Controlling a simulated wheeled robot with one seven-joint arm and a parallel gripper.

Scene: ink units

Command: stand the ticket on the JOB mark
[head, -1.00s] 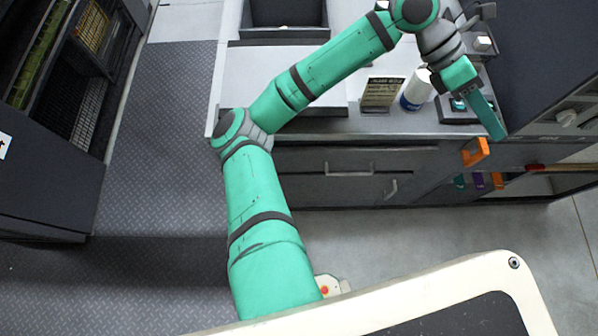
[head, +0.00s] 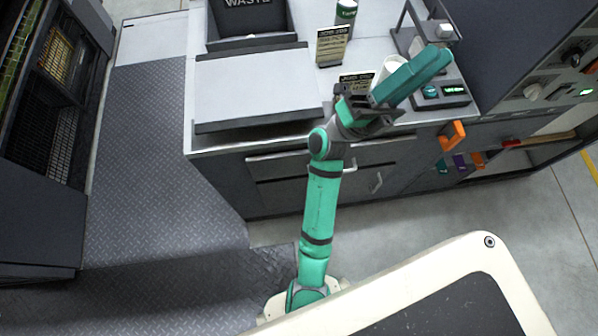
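Two small printed cards are on the grey worktop (head: 280,148). One card (head: 332,46) stands upright towards the back. The other card (head: 357,79) is lower in the picture, mostly hidden behind my gripper. I cannot tell from the print which is the ticket. My gripper (head: 428,66) is over the worktop's front edge, its teal fingers pointing up and right, just right of the lower card. The fingers overlap in this view, so their gap is unclear. I cannot tell whether the gripper touches the card. No JOB mark can be made out on the worktop.
A white cup-like container (head: 387,67) is partly behind my fingers. A green-labelled container (head: 346,12) stands behind the back card. A waste bin (head: 250,22) and a flat grey panel (head: 255,85) are at left. A device with a lit display (head: 453,90) is at right.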

